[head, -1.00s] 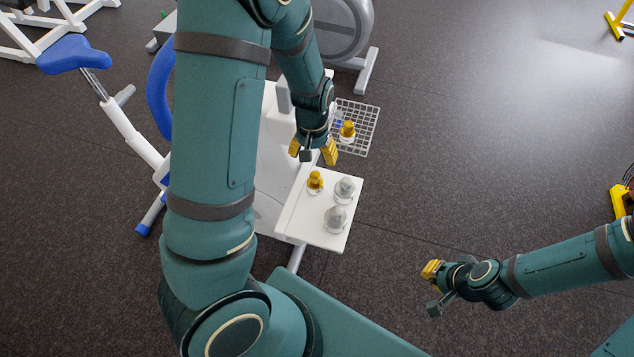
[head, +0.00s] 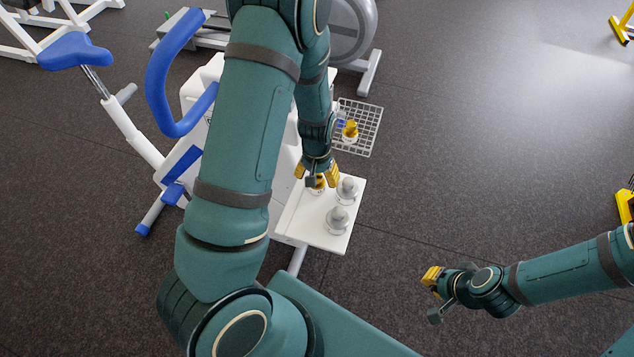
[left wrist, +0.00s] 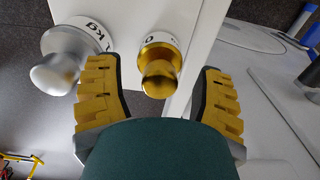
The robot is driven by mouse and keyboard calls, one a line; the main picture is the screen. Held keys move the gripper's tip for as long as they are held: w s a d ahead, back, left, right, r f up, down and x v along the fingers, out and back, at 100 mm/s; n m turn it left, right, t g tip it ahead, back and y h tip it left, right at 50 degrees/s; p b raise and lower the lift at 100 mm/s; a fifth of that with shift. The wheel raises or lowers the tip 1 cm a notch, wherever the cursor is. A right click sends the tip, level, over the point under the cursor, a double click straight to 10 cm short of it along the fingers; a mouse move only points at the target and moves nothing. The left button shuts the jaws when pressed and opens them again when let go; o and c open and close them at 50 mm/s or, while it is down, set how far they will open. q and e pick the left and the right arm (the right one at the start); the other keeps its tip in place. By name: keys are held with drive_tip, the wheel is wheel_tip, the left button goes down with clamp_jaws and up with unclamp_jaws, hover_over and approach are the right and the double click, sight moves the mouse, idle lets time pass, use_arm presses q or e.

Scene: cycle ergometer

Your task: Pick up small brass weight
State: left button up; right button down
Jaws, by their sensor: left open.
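The small brass weight (head: 317,184) stands on the white shelf (head: 326,239), partly hidden in the head view by my left gripper (head: 318,178). In the left wrist view the brass weight (left wrist: 159,68) lies between the two open yellow fingers of my left gripper (left wrist: 160,100), with a gap on each side. A white label shows at its base. My left gripper is empty.
Two grey weights stand on the shelf, one (head: 347,190) close to the brass one and one (head: 337,219) nearer the front. In the left wrist view a grey weight (left wrist: 66,62) is beside a finger. Another brass weight (head: 351,131) is in a wire basket (head: 367,115) behind.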

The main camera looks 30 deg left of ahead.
use_arm(q)
clamp_jaws()
drive_tip(key=shift+r, duration=0.1)
